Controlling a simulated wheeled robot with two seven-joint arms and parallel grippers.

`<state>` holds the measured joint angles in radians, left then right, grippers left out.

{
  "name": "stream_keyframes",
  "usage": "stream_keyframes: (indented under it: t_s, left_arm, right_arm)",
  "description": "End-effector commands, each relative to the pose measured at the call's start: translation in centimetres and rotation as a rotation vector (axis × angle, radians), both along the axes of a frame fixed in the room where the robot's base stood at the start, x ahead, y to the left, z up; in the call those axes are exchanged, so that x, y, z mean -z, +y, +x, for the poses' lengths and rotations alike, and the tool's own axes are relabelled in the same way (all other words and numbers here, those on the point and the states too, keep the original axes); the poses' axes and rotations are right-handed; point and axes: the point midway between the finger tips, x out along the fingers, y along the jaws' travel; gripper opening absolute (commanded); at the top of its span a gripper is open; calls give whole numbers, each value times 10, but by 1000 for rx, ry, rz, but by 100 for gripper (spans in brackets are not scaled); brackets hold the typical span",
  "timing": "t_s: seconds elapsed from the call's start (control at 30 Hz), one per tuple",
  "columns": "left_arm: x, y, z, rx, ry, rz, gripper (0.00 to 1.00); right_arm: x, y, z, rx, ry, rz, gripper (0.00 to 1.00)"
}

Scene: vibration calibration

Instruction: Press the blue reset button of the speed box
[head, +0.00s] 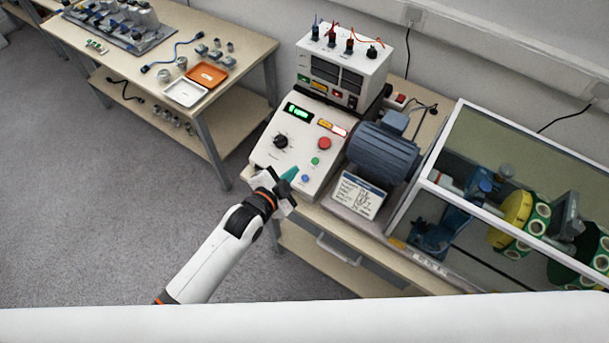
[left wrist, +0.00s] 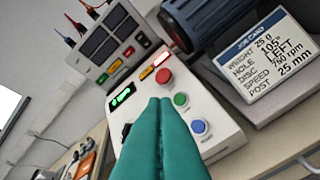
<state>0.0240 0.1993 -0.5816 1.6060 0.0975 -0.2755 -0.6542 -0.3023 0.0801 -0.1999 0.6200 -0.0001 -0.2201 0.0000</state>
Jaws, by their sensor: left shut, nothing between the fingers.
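The speed box (head: 272,157) is a white sloped box with a lit green display, a black knob, a red button, a green button and the blue reset button (head: 305,179). In the left wrist view the blue button (left wrist: 200,126) sits right of my fingertips, below the green button (left wrist: 180,99). My left gripper (head: 291,174) is shut and empty, its teal fingers at the lower front of the box, just left of the blue button in the head view. In the left wrist view the fingers (left wrist: 160,104) cover part of the panel. I cannot tell whether they touch it. My right gripper is not in view.
A grey-blue motor (head: 383,152) and a job card (head: 357,195) stand right of the box. A meter box (head: 343,70) stands behind. A glazed enclosure (head: 500,215) with discs is at the right. Another table (head: 245,48) with trays is at the upper left.

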Motion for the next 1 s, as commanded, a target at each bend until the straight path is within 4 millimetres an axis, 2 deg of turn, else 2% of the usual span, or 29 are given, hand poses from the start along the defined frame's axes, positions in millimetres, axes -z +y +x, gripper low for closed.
stream_keyframes:
  t_s: [0.27,0.7,1.0]
  left_arm:
    - [13,-2,4,-1,-1,0,0]
    - [65,-16,23,-1,0,-1,0]
    - [81,-22,31,-1,1,0,0]
  right_arm:
    - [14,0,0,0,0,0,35]
    - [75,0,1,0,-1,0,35]
    - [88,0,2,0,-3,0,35]
